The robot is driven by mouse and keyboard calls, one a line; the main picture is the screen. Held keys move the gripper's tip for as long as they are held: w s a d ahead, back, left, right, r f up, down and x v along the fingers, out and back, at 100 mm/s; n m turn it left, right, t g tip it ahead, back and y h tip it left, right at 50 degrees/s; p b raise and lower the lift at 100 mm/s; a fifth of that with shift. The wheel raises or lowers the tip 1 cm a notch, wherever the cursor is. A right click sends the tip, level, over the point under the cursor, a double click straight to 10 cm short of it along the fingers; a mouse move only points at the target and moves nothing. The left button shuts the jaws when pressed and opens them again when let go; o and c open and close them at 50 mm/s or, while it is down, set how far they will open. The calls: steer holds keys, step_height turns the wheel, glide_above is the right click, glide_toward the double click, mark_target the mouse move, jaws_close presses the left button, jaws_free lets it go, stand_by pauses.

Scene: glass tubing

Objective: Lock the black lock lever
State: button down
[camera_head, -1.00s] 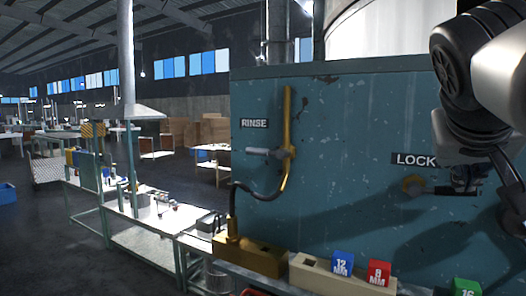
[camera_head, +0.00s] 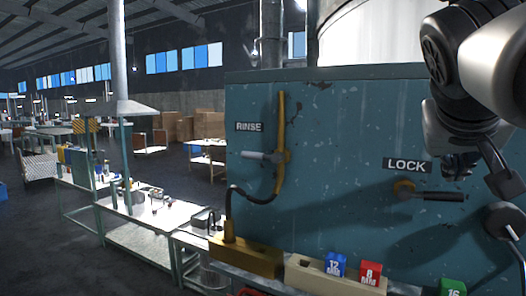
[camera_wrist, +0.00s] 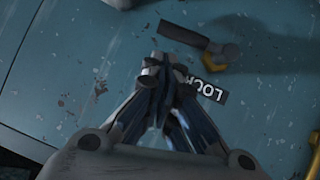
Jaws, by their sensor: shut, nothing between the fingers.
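The black lock lever (camera_head: 440,196) is on the teal panel, below the LOCK label (camera_head: 406,165). It points right from its brass pivot (camera_head: 404,189), almost level with its free end slightly lower. My gripper (camera_head: 455,168) is just above the lever, right of the label, shut and empty. In the wrist view the shut fingertips (camera_wrist: 165,66) show beside the LOCK label (camera_wrist: 205,96), partly covering it. The black lever (camera_wrist: 184,35) lies beyond the fingertips there, apart from them in the picture. Its brass pivot (camera_wrist: 213,62) is to the right.
A RINSE lever (camera_head: 262,156) and an upright brass pipe (camera_head: 281,140) are on the panel's left. A ledge below holds a brass block (camera_head: 245,257), a pale block (camera_head: 330,278) and blue, red and green size markers. The panel around the lock lever is otherwise clear.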

steer(key=v, duration=1.1)
steer(key=shift+d+r, duration=0.35)
steer(key=shift+d, duration=0.05)
steer(key=shift+f, duration=0.1)
steer(key=s+a+f+n+g+y+b, duration=0.1)
steer(key=f+b, duration=0.5)
steer(key=f, duration=1.4)
steer(key=s+a+f+n+g+y+b, duration=0.1)
steer(key=s+a+f+y+b, duration=0.3)
steer(key=f, duration=1.6)
steer(key=s+a+f+n+g+y+b, duration=0.1)
steer(key=a+f+b, duration=0.8)
steer(key=f, duration=1.2)
steer(key=s+n+y+b, duration=0.1)
steer(key=s+n, duration=0.1)
steer(key=s, duration=0.1)
steer(key=shift+a+g+y, duration=0.25)
steer(key=shift+g+y, duration=0.05)
steer(key=shift+g, duration=0.1)
steer(key=shift+f, duration=0.1)
